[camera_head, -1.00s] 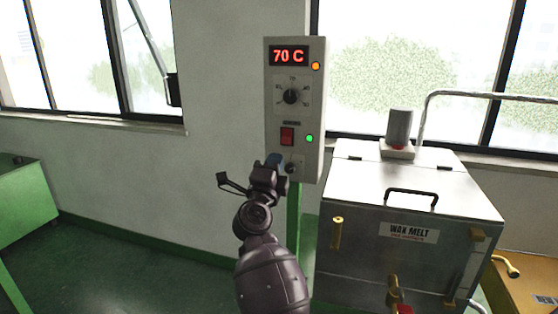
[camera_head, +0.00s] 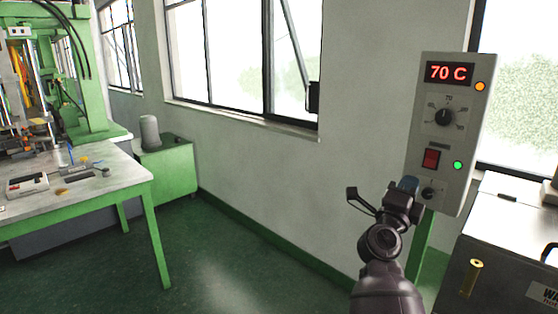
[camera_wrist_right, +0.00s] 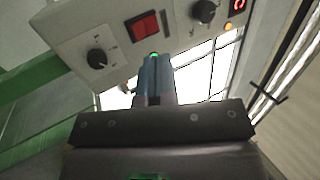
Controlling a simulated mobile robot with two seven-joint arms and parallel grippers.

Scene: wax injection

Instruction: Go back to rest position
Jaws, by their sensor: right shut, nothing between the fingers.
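My right gripper (camera_head: 408,184) is in front of the lower part of the grey control box (camera_head: 411,140) in the head view. In the right wrist view its fingers (camera_wrist_right: 153,75) are together and empty, pointing toward the box (camera_wrist_right: 118,22). I cannot tell whether the fingertips touch the box. The box reads 70 C in red, with an orange light and a green light lit. A red switch (camera_head: 430,158) and a lower black knob (camera_head: 430,192) are close to the gripper; they also show in the wrist view. My left gripper is not in view.
The metal wax melter (camera_head: 508,245) stands right of the box. A green-legged table (camera_head: 110,185) with small tools is at the left, with a green machine (camera_head: 95,75) behind it. A green cabinet (camera_head: 170,170) is by the wall. The floor between is clear.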

